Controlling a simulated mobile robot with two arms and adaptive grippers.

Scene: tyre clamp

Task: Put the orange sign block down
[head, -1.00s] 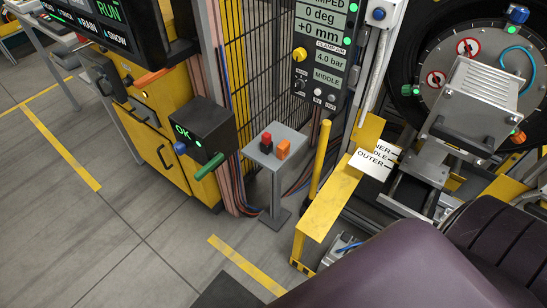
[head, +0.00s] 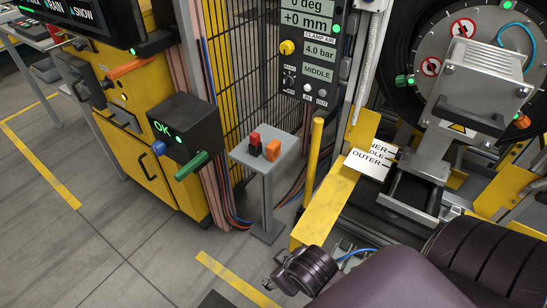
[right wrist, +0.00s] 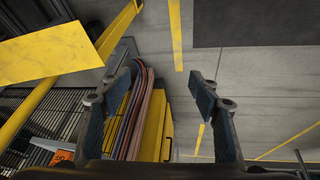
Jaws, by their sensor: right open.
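The orange sign block (head: 273,151) stands on the small grey pedestal (head: 262,160), just right of a red and black block (head: 255,143). My right gripper (right wrist: 160,80) is open, with nothing between its fingers, in the right wrist view. Beyond those fingers I see cables, a yellow cabinet side and floor. An orange piece (right wrist: 62,157) at the lower left of that view is partly cut off by the gripper body. In the head view the right gripper's fingers cannot be made out; my purple arm fills the lower right. My left gripper is not in view.
A black box (head: 183,135) with an OK display and green handle is left of the pedestal. A yellow post (head: 312,160) and yellow guard (head: 326,208) stand to its right. The tyre machine (head: 465,85) is at the right. Floor at lower left is clear.

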